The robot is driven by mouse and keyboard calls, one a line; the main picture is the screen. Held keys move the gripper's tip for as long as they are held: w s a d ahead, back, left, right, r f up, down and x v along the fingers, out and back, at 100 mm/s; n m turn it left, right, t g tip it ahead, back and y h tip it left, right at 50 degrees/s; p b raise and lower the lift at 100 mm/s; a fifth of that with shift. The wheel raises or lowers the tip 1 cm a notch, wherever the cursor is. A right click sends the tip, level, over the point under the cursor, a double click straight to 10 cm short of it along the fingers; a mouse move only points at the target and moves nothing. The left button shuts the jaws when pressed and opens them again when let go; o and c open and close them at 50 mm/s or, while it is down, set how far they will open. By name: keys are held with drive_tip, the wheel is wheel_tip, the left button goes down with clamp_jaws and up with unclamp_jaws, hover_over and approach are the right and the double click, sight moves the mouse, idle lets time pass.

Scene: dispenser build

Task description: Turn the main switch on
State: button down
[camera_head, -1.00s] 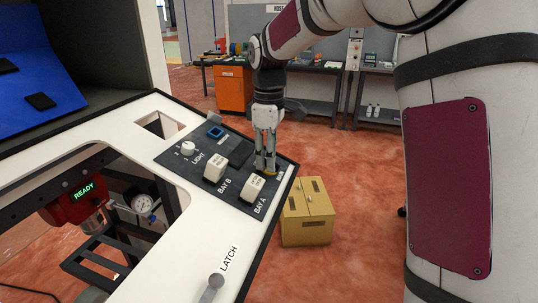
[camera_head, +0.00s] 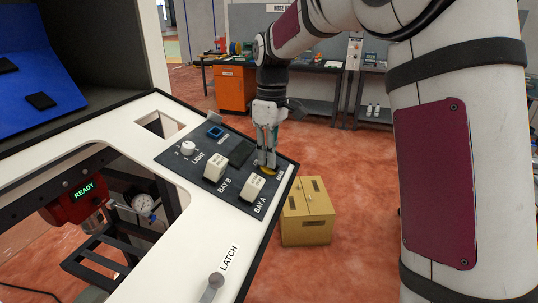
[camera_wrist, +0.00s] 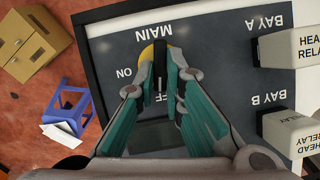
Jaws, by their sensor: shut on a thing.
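The main switch has a yellow round plate (camera_wrist: 146,56) and a black handle (camera_wrist: 160,66), seen upside down in the wrist view. The handle lies along the line between the MAIN and OFF labels; the ON label is to the left. My gripper (camera_wrist: 160,82) is shut on the handle, one teal-padded finger on each side. The fingers partly hide the handle and the OFF label. In the head view, my gripper (camera_head: 266,160) comes down from above onto the switch's yellow plate (camera_head: 268,171) at the panel's right end.
White BAY A (camera_head: 254,187) and BAY B (camera_head: 216,167) relay blocks stand close to the switch. A LIGHT knob (camera_head: 188,148) and blue-framed button (camera_head: 215,132) are farther left. A LATCH lever (camera_head: 212,287) is nearer. A yellow box (camera_head: 308,213) stands on the floor beyond the edge.

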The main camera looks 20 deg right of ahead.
drive_tip(key=m, duration=0.1)
drive_tip(key=m+y, duration=0.1)
drive_tip(key=m, duration=0.1)
drive_tip(key=shift+w+d+g, duration=0.2)
drive_tip(key=shift+g, duration=0.2)
drive_tip(key=m, duration=0.1)
drive_tip(key=m+y, duration=0.1)
drive_tip(key=m, duration=0.2)
drive_tip(key=shift+d+f+m+y, duration=0.1)
drive_tip(key=shift+d+m+y, duration=0.2)
drive_tip(key=shift+m+y, duration=0.1)
drive_tip(key=m+y, duration=0.1)
drive_tip(key=m, duration=0.2)
drive_tip(key=shift+d, duration=0.2)
drive_tip(key=shift+d+f+m+y, duration=0.15)
drive_tip(key=shift+m+y, duration=0.55)
drive_tip(key=shift+m, duration=1.3)
drive_tip(key=shift+p, duration=0.3)
drive_tip(key=c, duration=1.7)
unclamp_jaws()
drive_tip(key=shift+s, duration=0.1)
